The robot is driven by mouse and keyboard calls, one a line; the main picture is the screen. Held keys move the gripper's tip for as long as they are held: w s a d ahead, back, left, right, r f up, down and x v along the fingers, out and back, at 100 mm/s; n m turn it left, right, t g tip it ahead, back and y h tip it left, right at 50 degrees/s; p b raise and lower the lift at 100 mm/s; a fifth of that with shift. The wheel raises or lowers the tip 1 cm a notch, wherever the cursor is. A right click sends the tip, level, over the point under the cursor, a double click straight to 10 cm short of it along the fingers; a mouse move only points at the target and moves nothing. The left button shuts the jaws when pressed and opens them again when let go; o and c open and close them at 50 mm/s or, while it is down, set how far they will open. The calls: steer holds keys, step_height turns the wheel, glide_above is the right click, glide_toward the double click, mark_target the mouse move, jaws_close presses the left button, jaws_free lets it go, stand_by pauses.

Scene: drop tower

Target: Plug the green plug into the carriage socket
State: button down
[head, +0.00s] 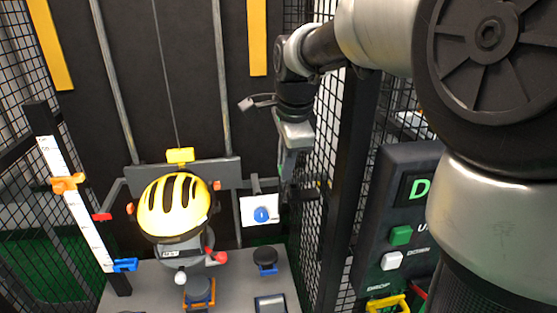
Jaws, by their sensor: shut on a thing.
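My gripper (288,180) points down in front of the right mesh wall, just right of the carriage. Its jaws are shut on a small dark thing, too dark and small to make out. I cannot pick out any green plug in this view. The carriage (228,172) is a grey crossbar on two upright rails, with a yellow block on top. A white square plate (260,210) with a blue round part hangs at the carriage's right side, left of and below my gripper. I cannot tell whether it is the socket.
A yellow helmet (173,207) sits on a grey headform under the carriage. A white scale (75,205) with orange and blue markers stands at left. A control panel (398,220) with a green button is at right. Dark mesh walls enclose the tower; the base plate carries several blocks.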

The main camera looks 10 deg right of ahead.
steer(key=d, duration=0.2)
steer(key=shift+d+f, duration=0.35)
steer(key=shift+d, duration=0.05)
steer(key=shift+f, duration=0.7)
steer(key=shift+a+f, duration=0.15)
steer(key=shift+f, duration=0.35)
steer(key=shift+f, duration=0.25)
steer(key=c, duration=1.7)
jaws_free()
steer(key=shift+r, duration=0.1)
steer(key=shift+c, duration=0.2)
steer(key=v, duration=0.7)
steer(key=shift+r, duration=0.25)
